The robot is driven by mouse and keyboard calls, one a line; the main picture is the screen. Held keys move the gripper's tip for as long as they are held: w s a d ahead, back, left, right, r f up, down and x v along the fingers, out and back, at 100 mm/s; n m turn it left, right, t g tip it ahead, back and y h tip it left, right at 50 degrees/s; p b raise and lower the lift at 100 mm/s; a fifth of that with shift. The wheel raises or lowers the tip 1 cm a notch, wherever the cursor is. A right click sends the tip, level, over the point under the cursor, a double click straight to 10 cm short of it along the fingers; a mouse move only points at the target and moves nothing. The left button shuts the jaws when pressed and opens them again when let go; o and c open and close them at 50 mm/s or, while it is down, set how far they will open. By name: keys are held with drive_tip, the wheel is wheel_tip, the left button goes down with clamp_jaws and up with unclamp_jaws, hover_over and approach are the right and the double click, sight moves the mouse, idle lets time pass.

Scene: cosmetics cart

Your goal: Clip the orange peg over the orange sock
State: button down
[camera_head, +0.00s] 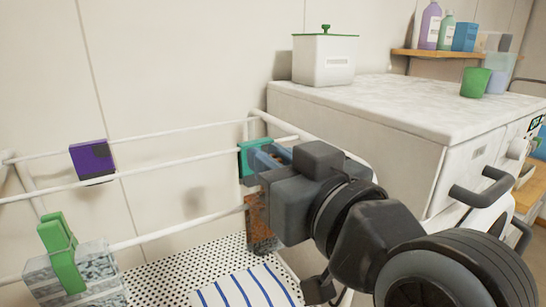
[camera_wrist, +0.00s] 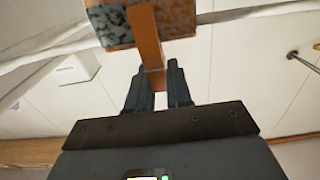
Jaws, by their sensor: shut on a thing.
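The orange sock (camera_head: 262,225) hangs from the drying rack's rail, a speckled orange-brown and grey strip partly hidden behind my gripper. In the wrist view the sock (camera_wrist: 178,16) shows at the top as a grey speckled cloth with orange parts. The orange peg (camera_wrist: 148,42) is between my fingers and reaches up across the sock and the white rail; whether its jaws straddle the cloth I cannot tell. My gripper (camera_wrist: 155,88) is shut on the peg. In the head view my gripper (camera_head: 262,165) is at the rack's right end and hides the peg.
A teal piece (camera_head: 252,158) is on the rail beside my gripper. A purple piece (camera_head: 92,160) hangs further left. A green peg (camera_head: 61,252) sits on a grey marbled cloth (camera_head: 80,285). A striped cloth (camera_head: 240,290) lies below. A white cabinet (camera_head: 390,105) stands right.

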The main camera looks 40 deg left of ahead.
drive_tip(key=shift+f, duration=0.1)
drive_tip(key=c, duration=0.9)
unclamp_jaws()
drive_tip(key=shift+c, duration=0.2)
drive_tip(key=b+v, duration=0.2)
drive_tip(key=v, duration=0.6)
drive_tip(key=s+d+f+m+t+h, duration=0.3)
drive_tip(key=d+f+m+t+h, duration=0.65)
drive_tip(key=d+f, duration=1.3)
drive_tip(key=s+d+f+m+h, duration=0.1)
drive_tip(key=s+d+h, duration=0.1)
drive_tip(key=s+d, duration=0.2)
drive_tip(key=s+d+f+m+g+h, duration=0.1)
drive_tip(key=s+d, duration=0.3)
drive_tip(key=s, duration=0.6)
drive_tip(key=s+d+f+m+h, duration=0.1)
drive_tip(key=s+d+h, duration=0.3)
drive_tip(key=s, duration=0.4)
drive_tip(key=shift+d+f+m, duration=0.4)
drive_tip(key=shift+d+m, duration=0.15)
drive_tip(key=shift+d, duration=0.05)
